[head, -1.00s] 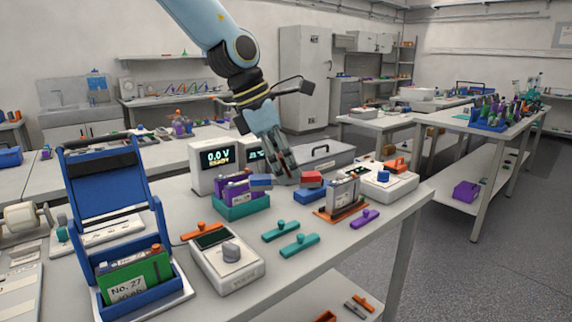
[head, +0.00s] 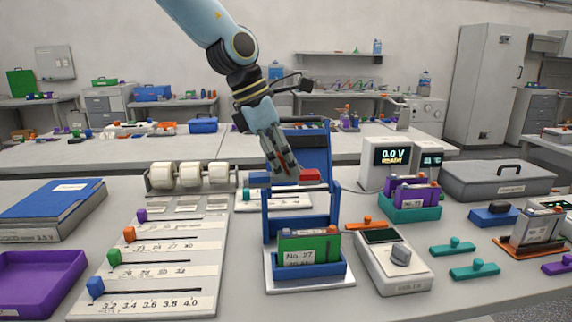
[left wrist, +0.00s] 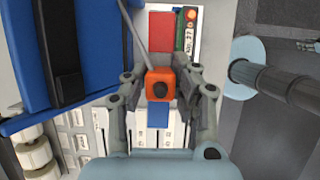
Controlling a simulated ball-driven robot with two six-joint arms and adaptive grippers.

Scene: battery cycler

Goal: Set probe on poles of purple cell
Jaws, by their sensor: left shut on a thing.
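My left gripper (head: 285,176) is shut on the probe, a bar with a blue end (head: 258,179) and a red end (head: 310,175). In the left wrist view its orange middle with a dark knob (left wrist: 160,84) sits between the fingers, and a grey cable runs up from it. The probe hangs in the air by the raised lid of a blue case (head: 300,215). Purple cells (head: 424,197) stand upright in a teal holder (head: 410,214) to the right, apart from the probe.
A green cell (head: 300,249) labelled No. 27 stands in the blue case. A meter (head: 385,160) reading 0.0 V stands behind the teal holder. A white device with a grey knob (head: 395,270) is in front. Sorting rails (head: 160,260) and a purple tray (head: 40,280) lie left.

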